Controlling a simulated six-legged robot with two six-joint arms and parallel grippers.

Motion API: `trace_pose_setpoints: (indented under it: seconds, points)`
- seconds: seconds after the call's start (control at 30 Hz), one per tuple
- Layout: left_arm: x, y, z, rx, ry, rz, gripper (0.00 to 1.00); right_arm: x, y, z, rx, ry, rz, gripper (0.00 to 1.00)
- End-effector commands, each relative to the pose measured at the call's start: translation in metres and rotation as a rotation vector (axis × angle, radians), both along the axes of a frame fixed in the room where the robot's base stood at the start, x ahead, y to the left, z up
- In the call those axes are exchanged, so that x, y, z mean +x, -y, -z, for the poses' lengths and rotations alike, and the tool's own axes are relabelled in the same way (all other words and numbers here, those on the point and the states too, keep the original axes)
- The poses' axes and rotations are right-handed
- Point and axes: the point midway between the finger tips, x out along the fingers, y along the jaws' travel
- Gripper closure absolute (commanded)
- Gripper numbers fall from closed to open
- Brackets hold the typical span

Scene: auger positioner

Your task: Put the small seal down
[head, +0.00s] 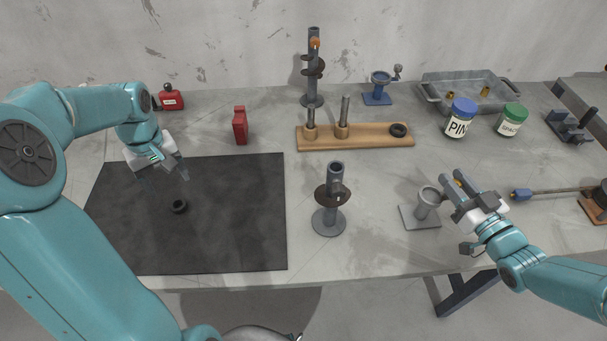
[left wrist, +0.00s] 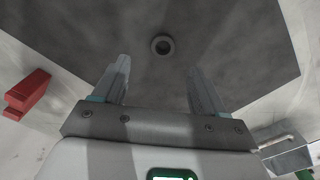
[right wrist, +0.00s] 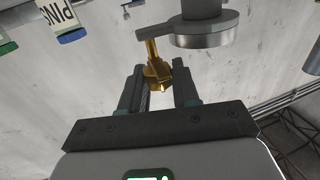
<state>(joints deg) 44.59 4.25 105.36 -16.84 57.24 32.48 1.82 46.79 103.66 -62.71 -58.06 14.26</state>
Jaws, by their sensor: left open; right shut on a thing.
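The small seal, a black ring (head: 179,206), lies flat on the dark mat (head: 240,235). My left gripper (head: 164,177) is open and empty above the mat, a little behind the ring and apart from it. In the left wrist view the ring (left wrist: 162,44) shows beyond the spread fingertips. My right gripper (head: 453,190) is shut on a small brass piece (right wrist: 156,68) beside the grey cup-shaped fixture (head: 426,205). Whether the brass piece touches the fixture, I cannot tell.
A grey post with a dark flange (head: 329,221) stands right of the mat. A wooden board (head: 370,142) holds posts and another black ring (head: 398,130). A red block (head: 240,127), two jars (head: 461,118) and a metal tray (head: 500,101) stand behind. Most of the mat is clear.

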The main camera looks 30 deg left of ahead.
Motion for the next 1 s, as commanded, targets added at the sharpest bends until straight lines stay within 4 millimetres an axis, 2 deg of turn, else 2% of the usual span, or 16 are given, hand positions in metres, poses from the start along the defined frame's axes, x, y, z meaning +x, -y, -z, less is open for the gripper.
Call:
trace_pose_setpoints:
  seconds: [0.1, 0.27, 0.53, 0.63, 0.83, 0.87, 1.0]
  points:
    - [-0.001, 0.0, 0.019, -0.001, -0.003, -0.002, 0.29, 0.0, 0.0, -0.001, 0.001, 0.002, 0.0, 1.0]
    - [-0.001, -0.001, 0.033, -0.001, -0.001, -0.003, 0.29, 0.0, 0.0, -0.001, 0.001, 0.002, 0.0, 1.0]
    - [-0.004, -0.004, 0.073, -0.002, -0.002, -0.003, 0.29, 0.0, 0.0, -0.001, 0.001, 0.002, 0.0, 1.0]
    - [-0.004, -0.004, 0.08, 0.0, -0.001, -0.003, 0.29, 0.0, 0.0, -0.001, 0.001, 0.002, 0.0, 1.0]
    - [-0.004, -0.004, 0.081, 0.001, 0.0, -0.003, 0.29, 0.0, 0.0, -0.001, 0.001, 0.002, 0.0, 1.0]
    - [-0.004, -0.004, 0.081, 0.001, 0.0, -0.003, 0.32, 0.0, 0.0, -0.001, 0.001, 0.002, 0.0, 1.0]
    - [-0.004, -0.005, 0.081, 0.001, 0.0, -0.003, 0.77, 0.0, 0.0, -0.001, 0.001, 0.002, 0.0, 1.0]
